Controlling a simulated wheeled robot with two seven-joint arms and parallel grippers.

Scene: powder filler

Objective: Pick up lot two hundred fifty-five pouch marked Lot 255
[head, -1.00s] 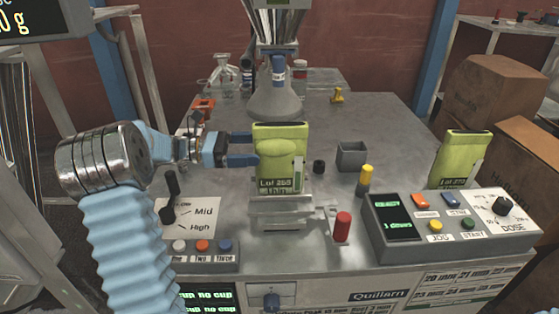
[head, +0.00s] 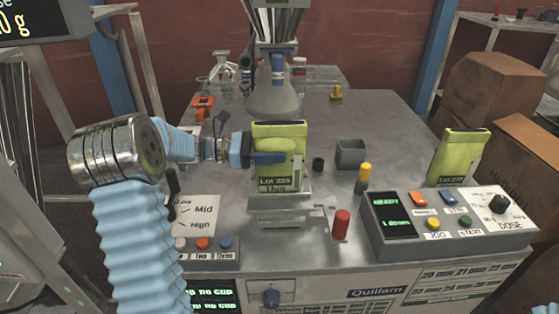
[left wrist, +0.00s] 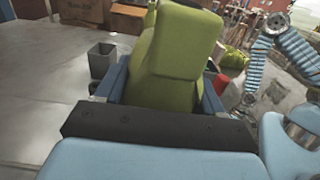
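The yellow-green Lot 255 pouch (head: 290,145) stands upright in a metal holder (head: 280,205) at the front middle of the bench. In the left wrist view, the pouch (left wrist: 172,65) lies between the two fingers and nearly fills the gap. I cannot tell whether both fingers press on it.
A second green pouch (head: 460,157) stands at the right behind the dose control box (head: 415,225). A grey cup (head: 350,153), a yellow-topped post (head: 364,176) and a red knob (head: 342,224) stand right of the holder. The filler nozzle (head: 273,95) is behind it.

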